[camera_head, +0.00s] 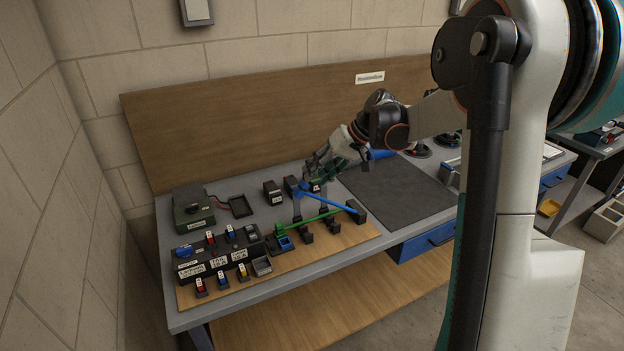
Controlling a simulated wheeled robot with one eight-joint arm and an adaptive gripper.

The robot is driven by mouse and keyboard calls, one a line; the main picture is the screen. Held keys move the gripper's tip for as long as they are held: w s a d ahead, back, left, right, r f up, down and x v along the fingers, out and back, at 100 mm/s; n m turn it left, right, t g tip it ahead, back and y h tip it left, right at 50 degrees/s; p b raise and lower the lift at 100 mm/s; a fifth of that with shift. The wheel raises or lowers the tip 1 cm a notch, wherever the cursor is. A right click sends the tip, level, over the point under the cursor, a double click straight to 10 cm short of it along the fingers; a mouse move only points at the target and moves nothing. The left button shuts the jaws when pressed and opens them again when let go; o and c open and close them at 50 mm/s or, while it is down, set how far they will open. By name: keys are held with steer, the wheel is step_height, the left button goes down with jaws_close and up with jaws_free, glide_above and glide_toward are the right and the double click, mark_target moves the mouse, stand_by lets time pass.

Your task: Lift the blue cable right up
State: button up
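The blue cable (331,202) runs as a thin straight line above the wooden board on the bench. Its left end is near a blue piece below my gripper, and its right end is at a black block (355,211). A green cable (312,219) runs below it, from a green connector (280,229) toward the right. My gripper (314,178) is over the back of the board, close to the left end of the blue cable. The fingers are small and dark here. I cannot tell whether they touch the cable or are open or shut.
Several labelled blocks and switches (215,262) stand on the left of the wooden board (340,240). A dark green box (193,208) and a black tray (236,207) are behind them. A dark mat (395,190) lies clear to the right. A wooden panel (240,125) rises behind the bench.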

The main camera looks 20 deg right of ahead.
steer(key=v, duration=0.8)
